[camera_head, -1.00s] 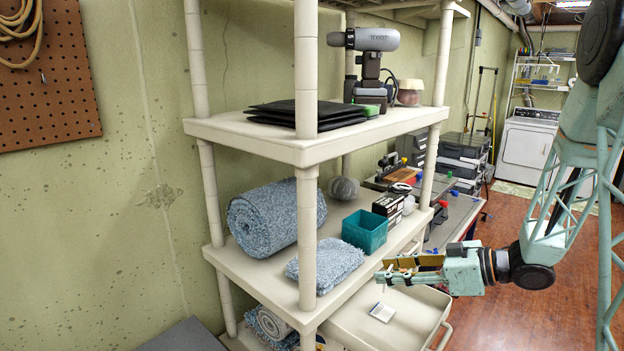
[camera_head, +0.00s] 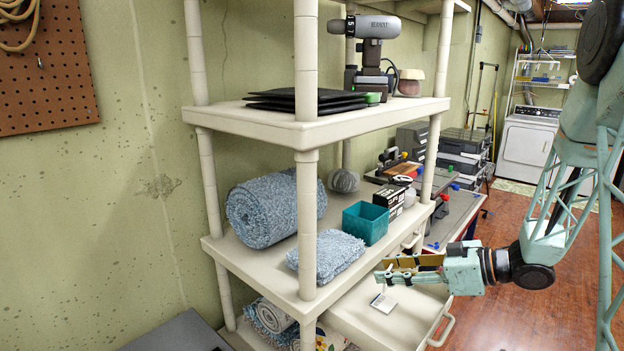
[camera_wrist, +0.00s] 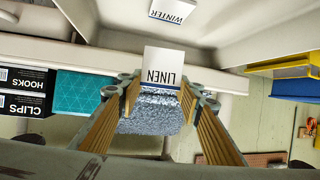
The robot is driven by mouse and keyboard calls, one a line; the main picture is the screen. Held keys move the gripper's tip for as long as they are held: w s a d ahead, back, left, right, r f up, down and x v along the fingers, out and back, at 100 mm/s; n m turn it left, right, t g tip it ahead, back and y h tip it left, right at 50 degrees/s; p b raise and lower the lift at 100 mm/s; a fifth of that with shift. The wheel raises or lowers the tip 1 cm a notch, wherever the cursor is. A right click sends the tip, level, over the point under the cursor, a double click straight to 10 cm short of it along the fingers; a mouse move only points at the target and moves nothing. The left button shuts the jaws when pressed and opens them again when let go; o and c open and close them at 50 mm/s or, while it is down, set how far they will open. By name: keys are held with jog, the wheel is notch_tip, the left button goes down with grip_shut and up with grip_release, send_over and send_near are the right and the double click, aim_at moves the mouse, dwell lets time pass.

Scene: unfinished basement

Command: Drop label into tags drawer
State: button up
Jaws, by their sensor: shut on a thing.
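My gripper (camera_head: 385,271) is shut on a white card label with a blue edge, reading LINEN (camera_wrist: 163,70). In the wrist view, the label stands out between the fingertips of my gripper (camera_wrist: 160,88). An open cream drawer (camera_head: 411,312) extends from below the middle shelf in the head view, and my gripper is above it. Another white label, reading WINTER (camera_wrist: 171,10), lies in the drawer; in the head view this label (camera_head: 383,303) sits below my fingertips. No TAGS marking is readable.
A cream shelf post (camera_head: 307,225) stands left of my gripper. The shelf holds a teal bin (camera_head: 365,223), a folded blue towel (camera_head: 326,256), a rolled rug (camera_head: 272,210) and dark boxes (camera_wrist: 22,92). Open red-brown floor (camera_head: 530,320) lies to the right.

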jog(key=o, duration=0.8)
jog(key=shift+d, duration=0.1)
jog(key=v, duration=1.1)
jog(key=shift+s+d, duration=0.2)
jog(key=shift+d, duration=0.15)
jog(key=shift+r, duration=0.15)
dwell(0.4)
